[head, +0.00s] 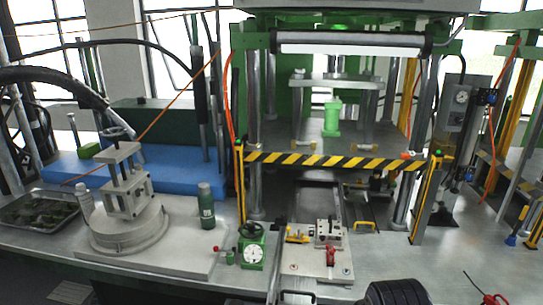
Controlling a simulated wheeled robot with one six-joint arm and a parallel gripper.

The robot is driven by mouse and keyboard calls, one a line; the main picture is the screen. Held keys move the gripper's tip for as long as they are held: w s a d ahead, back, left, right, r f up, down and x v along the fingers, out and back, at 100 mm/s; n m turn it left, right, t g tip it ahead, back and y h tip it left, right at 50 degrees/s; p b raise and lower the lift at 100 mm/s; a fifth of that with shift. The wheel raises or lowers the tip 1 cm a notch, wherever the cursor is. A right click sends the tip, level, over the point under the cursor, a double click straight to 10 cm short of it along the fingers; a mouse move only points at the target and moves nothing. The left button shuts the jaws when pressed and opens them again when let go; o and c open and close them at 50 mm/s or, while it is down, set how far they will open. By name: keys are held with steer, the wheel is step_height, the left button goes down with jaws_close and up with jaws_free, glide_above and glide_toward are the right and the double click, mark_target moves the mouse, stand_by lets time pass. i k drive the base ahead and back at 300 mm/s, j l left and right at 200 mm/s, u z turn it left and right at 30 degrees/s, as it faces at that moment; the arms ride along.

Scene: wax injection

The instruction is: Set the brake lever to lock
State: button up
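I cannot single out the brake lever for certain. A small light control plate (310,262) lies on the bench at the front middle. It carries a red handle (331,256) near its front and a yellow piece (297,236) at its left, with small knobs between them. The red handle's position is too small to read. A green box with a white dial (253,252) and a dark handwheel stands just left of the plate.
A press frame with a yellow-black striped bar (330,161) stands behind the plate. A round grey clamp fixture (130,225), a green bottle (206,205) and a metal tray (42,209) are at left. A black ribbed object (397,292) is at the bottom edge. Bench right of the plate is mostly clear.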

mark_target(216, 249)
steer(key=i+j+u, duration=0.25)
steer(key=i, duration=0.2)
steer(key=i+u, duration=0.25)
steer(key=i, duration=0.2)
